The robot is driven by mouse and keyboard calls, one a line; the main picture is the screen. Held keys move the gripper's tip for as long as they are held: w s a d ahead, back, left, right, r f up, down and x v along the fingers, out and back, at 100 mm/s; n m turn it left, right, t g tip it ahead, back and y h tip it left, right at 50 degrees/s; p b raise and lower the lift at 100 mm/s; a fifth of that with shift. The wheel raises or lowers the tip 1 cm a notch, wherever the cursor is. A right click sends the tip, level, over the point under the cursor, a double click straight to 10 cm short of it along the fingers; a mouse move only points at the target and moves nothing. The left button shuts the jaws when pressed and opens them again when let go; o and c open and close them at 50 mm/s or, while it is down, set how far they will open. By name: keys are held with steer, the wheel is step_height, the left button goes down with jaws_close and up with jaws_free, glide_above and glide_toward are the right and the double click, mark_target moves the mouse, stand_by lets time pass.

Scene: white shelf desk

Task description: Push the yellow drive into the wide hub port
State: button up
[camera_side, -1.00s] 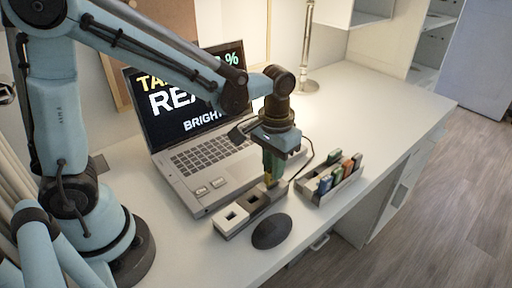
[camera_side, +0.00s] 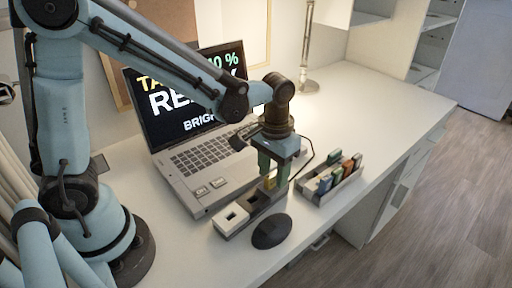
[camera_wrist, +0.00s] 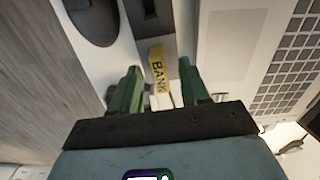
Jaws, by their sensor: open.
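The yellow drive (camera_side: 270,184), marked BANK in the wrist view (camera_wrist: 158,70), is at the far part of the hub. It looks upright there, but its lower end and depth in a port are hard to see. The hub (camera_side: 256,203) is a long block on the desk with a white near end and dark grey further part; its dark body also shows in the wrist view (camera_wrist: 156,18). My gripper (camera_side: 274,178) is open, its green fingers either side of the drive. In the wrist view my gripper (camera_wrist: 159,67) shows gaps beside the drive.
An open laptop (camera_side: 205,160) stands behind the hub. A dark mouse (camera_side: 271,231) lies close in front. A holder (camera_side: 346,186) with several coloured drives stands to the right. The desk (camera_side: 390,105) is clear toward the back right.

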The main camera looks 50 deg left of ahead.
mark_target(272, 174)
step_height(272, 174, up, 12)
stand_by(0.8)
steer(key=s+a+f+m+t, duration=0.1)
steer(key=s+a+f+t, duration=0.2)
steer(key=s+a+t, duration=0.3)
steer(key=shift+a+f+t, duration=0.25)
steer(key=shift+a+t, duration=0.25)
steer(key=shift+t, duration=0.1)
